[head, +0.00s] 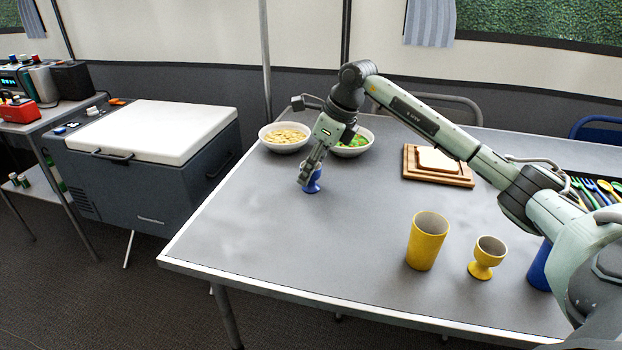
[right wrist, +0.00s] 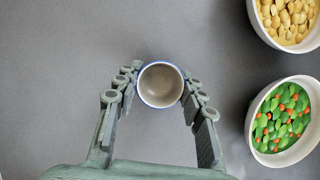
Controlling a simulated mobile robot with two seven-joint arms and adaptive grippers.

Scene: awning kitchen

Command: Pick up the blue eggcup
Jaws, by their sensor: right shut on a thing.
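The blue eggcup (head: 312,187) is on the grey table, near its far left part, in front of two bowls. In the right wrist view the eggcup (right wrist: 161,85) shows from above as a round cup with a blue rim and a grey inside. My right gripper (head: 309,180) is shut on it, with one finger on each side of the cup; the fingers also show in the right wrist view (right wrist: 160,92). The fingers hide part of the eggcup in the head view. I cannot tell whether its foot touches the table. My left gripper is not in view.
A bowl of yellow food (head: 285,138) and a bowl of green and orange vegetables (head: 354,146) stand just behind the eggcup. A yellow cup (head: 427,241) and a yellow eggcup (head: 487,258) stand at the front right. A wooden board with bread (head: 437,176) lies farther back.

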